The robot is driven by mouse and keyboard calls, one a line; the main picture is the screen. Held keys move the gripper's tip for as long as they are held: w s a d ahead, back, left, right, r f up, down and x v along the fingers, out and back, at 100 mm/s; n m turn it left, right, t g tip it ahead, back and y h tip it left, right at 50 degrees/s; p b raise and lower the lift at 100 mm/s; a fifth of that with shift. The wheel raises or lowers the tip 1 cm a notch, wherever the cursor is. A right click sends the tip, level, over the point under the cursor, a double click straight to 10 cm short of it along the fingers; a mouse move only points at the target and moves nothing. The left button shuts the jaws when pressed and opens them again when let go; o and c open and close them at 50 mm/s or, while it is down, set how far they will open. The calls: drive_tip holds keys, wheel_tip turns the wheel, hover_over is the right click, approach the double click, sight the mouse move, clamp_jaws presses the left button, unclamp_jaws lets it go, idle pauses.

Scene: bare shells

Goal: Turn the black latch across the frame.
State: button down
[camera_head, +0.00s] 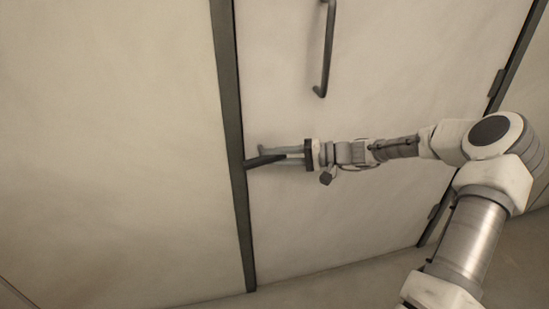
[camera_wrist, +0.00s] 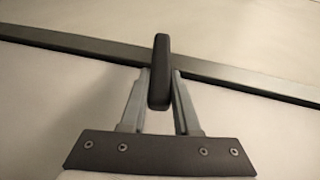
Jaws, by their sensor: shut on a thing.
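The black latch (camera_head: 264,160) is a short dark bar at the left edge of the pale door, beside the dark frame strip (camera_head: 232,130). In the head view it points right from the strip, close to level, with its right end between my fingers. My gripper (camera_head: 277,157) reaches in from the right and is shut on the latch. In the wrist view the latch (camera_wrist: 160,75) stands upright in the picture between the two grey fingers of my gripper (camera_wrist: 160,98), and its far end overlaps the frame strip (camera_wrist: 95,49).
A dark bar handle (camera_head: 327,50) is on the door (camera_head: 350,225) above my gripper. Hinges (camera_head: 496,83) sit along the door's right edge. A bare pale wall panel (camera_head: 110,150) lies left of the strip. The floor (camera_head: 345,290) shows below.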

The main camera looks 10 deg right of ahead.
drive_tip(key=shift+f+m+y, duration=0.25)
drive_tip(key=shift+m+y, duration=0.05)
drive_tip(key=shift+y, duration=0.5)
drive_tip(key=c, duration=0.6)
unclamp_jaws()
drive_tip(key=shift+c, duration=0.2)
drive_tip(key=p+v, duration=0.3)
drive_tip(key=v, duration=1.4)
drive_tip(key=shift+s+f, duration=0.3)
